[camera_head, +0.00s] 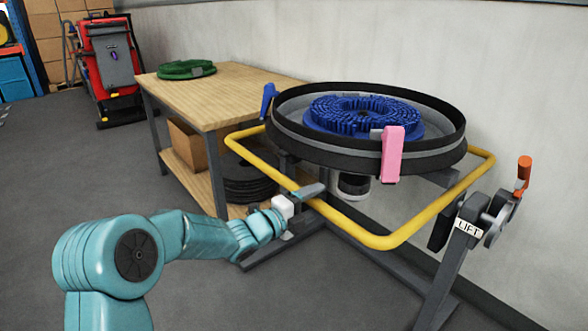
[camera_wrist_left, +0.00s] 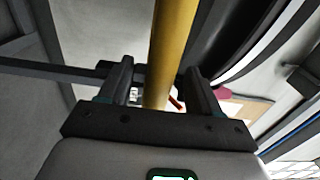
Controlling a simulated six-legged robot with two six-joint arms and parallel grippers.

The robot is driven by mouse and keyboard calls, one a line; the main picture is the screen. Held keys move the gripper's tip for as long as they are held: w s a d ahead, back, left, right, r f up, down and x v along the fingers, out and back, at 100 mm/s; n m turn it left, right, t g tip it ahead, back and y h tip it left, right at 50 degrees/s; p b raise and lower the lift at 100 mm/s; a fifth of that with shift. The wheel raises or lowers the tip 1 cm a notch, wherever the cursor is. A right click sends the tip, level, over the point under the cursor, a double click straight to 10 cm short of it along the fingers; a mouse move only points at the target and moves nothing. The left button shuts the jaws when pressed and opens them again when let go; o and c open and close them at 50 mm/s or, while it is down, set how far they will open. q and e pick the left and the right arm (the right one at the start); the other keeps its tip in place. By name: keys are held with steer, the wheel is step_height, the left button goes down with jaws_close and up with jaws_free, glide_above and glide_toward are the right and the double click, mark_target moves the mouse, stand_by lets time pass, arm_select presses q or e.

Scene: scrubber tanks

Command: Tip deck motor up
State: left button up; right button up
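A round deck with a black rim (camera_head: 440,155) and a blue brush (camera_head: 365,113) lies flat on a stand, brush side up. A motor-like dark and white cylinder (camera_head: 354,186) hangs under it, partly hidden. A yellow tube frame (camera_head: 400,238) runs around the deck. My left gripper (camera_head: 312,191) is at the frame's near left stretch. In the left wrist view the yellow tube (camera_wrist_left: 170,50) passes between its two fingers (camera_wrist_left: 160,85), with gaps showing beside it, so the gripper looks open around the tube. My right gripper is not in view.
A pink clamp-like piece (camera_head: 392,155) and a blue lever (camera_head: 268,100) sit at the rim. A stand post labelled LIFT (camera_head: 468,228) has an orange-handled crank (camera_head: 523,175). A wooden table (camera_head: 225,95) holds a green ring (camera_head: 186,69).

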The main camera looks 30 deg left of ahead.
mark_target(338, 142)
arm_select(q)
steer(key=c, duration=1)
steer(key=r+p, duration=0.1)
steer(key=r, duration=0.1)
steer(key=w+r+p, duration=0.1)
steer(key=r, duration=0.2)
steer(key=r+p, duration=0.2)
steer(key=shift+w+d+r, duration=0.2)
steer(key=shift+w+d, duration=0.05)
steer(key=shift+d, duration=0.05)
steer(key=shift+f, duration=0.1)
steer(key=w+r+p, duration=0.1)
steer(key=r, duration=0.1)
steer(key=r+p, duration=0.2)
steer(key=w+d+r+p, duration=0.1)
steer(key=r, duration=0.1)
steer(key=shift+w+d+r, duration=0.1)
steer(key=shift+w+r, duration=0.1)
steer(key=shift+w, duration=0.15)
steer(key=shift+w+r+p, duration=0.1)
steer(key=shift+w+p, duration=0.05)
steer(key=shift+p, duration=0.2)
